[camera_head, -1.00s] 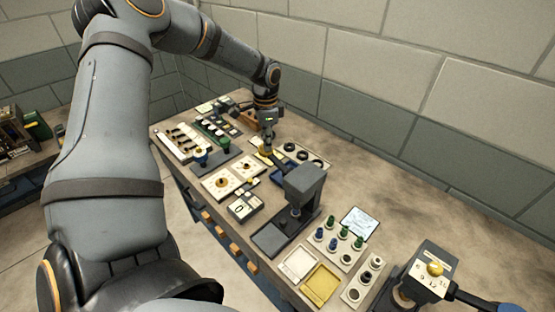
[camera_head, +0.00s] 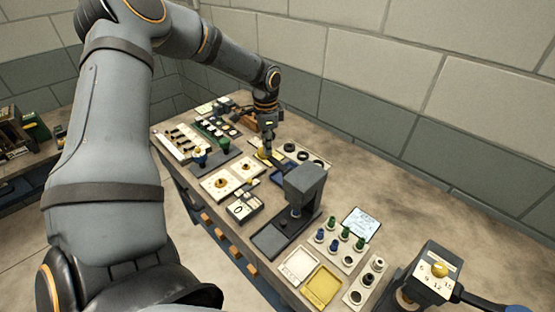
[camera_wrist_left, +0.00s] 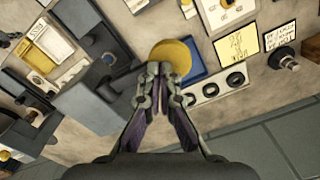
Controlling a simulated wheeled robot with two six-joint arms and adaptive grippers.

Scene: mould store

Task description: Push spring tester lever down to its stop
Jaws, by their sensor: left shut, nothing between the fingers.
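A dark grey bench device (camera_head: 306,180) with an overhanging head stands mid-bench; I take it for the spring tester. A dark bar with a yellow round knob (camera_head: 262,154) appears to reach from its far side. My left gripper (camera_head: 267,154) is at this knob, pointing down, and partly hides the bar. In the left wrist view my left gripper (camera_wrist_left: 163,68) is shut and empty, its tips overlapping the lower edge of the yellow knob (camera_wrist_left: 175,52). Whether they touch cannot be told. My right gripper is not in view.
A dial device (camera_head: 436,272) with its own yellow knob and dark handle stands at the lower right. White and yellow trays (camera_head: 322,287) and a block of green and blue pegs (camera_head: 335,246) stand nearer. Bare bench lies along the back wall.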

